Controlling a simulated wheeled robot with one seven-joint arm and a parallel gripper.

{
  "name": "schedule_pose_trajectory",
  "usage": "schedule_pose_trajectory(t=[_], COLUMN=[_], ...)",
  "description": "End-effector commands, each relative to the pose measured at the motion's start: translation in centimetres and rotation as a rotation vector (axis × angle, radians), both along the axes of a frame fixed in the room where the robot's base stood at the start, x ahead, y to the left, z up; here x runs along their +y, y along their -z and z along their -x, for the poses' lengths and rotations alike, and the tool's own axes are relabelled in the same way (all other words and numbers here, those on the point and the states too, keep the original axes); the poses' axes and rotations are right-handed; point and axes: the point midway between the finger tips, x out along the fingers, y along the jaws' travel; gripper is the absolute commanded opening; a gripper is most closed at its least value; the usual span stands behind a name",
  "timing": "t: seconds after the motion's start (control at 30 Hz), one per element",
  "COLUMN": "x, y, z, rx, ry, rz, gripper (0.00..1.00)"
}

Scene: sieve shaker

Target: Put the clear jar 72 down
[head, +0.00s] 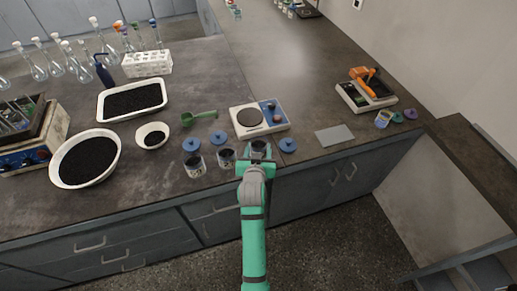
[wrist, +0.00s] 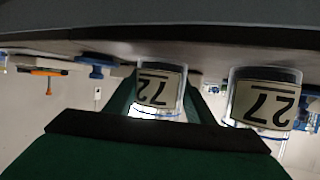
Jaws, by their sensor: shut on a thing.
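The clear jar 72 (wrist: 157,90) is between the two green fingers of my gripper (wrist: 162,97), which is shut on it. The wrist view is upside down, so its label reads inverted. In the head view the jar (head: 259,147) shows dark contents, at the front edge of the counter (head: 290,65), with my gripper (head: 257,160) around it. The jar looks upright; I cannot tell whether its base touches the counter. The clear jar 27 (wrist: 264,98) stands close beside it, apart from my fingers.
Two more jars (head: 195,166) (head: 226,158) stand to the left, near blue lids (head: 191,145) (head: 217,137). Another blue lid (head: 288,145) lies just right of my gripper. A balance (head: 259,117) is behind, and a grey plate (head: 334,135) lies farther right. Bare counter lies between lid and plate.

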Motion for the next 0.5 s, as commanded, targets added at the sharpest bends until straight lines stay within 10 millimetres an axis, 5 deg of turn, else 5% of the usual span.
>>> schedule_pose_trajectory(t=[0.37,0.4,0.5], x=[0.07,0.07,0.07], y=[0.31,0.32,0.31], z=[0.00,0.01,0.01], rx=[-0.002,-0.002,-0.001], ry=[-0.002,-0.002,-0.002], rz=[-0.001,-0.001,-0.001], gripper=[0.13,0.58,0.68])
